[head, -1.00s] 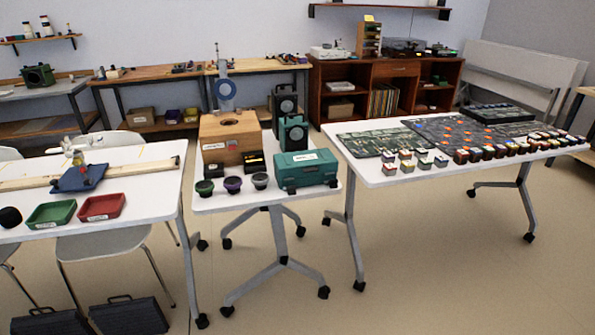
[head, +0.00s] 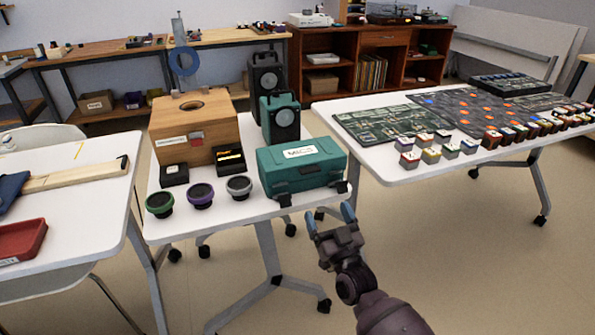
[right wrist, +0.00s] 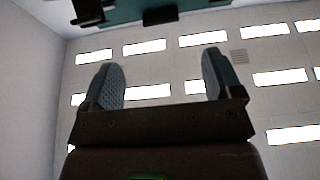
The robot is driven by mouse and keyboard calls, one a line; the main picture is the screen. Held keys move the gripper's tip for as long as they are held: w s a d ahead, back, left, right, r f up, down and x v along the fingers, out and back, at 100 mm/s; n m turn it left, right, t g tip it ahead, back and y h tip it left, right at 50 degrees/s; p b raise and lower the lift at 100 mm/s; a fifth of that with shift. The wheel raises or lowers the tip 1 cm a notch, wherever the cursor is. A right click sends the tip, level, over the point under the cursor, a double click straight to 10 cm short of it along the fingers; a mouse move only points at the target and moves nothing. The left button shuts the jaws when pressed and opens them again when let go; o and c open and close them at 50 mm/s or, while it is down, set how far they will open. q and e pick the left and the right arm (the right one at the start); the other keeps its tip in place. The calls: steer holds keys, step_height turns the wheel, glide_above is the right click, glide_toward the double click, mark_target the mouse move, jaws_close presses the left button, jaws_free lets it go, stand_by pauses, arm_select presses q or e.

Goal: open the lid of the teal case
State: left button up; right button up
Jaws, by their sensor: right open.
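The teal case (head: 325,175) lies on the front right part of the middle white table, its lid shut. A white label is on its lid, and dark latches show on its front. My right gripper (head: 331,218) is open and empty, just in front of the table edge and below the case's front, apart from it. In the right wrist view the open fingers (right wrist: 163,80) point up, and part of the teal case (right wrist: 195,6) with dark parts shows at the top edge. My left gripper is in no view.
Speaker drivers (head: 200,196) stand left of the case, with small black boxes (head: 231,160) behind them. A wooden box (head: 215,130) and a teal speaker (head: 281,122) stand further back. The right table (head: 400,172) holds panels and small blocks. Floor in front is free.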

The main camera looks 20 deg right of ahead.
steer(key=w, duration=0.1)
steer(key=b, duration=0.1)
glide_toward(302, 161)
steer(key=w, duration=0.1)
steer(key=w+r, duration=0.1)
steer(key=w+d, duration=0.1)
steer(key=shift+w+r, duration=0.2)
steer(key=shift+w, duration=0.2)
steer(key=shift+w+r, duration=0.3)
steer(key=shift+w, duration=0.15)
steer(key=shift+c, duration=0.4)
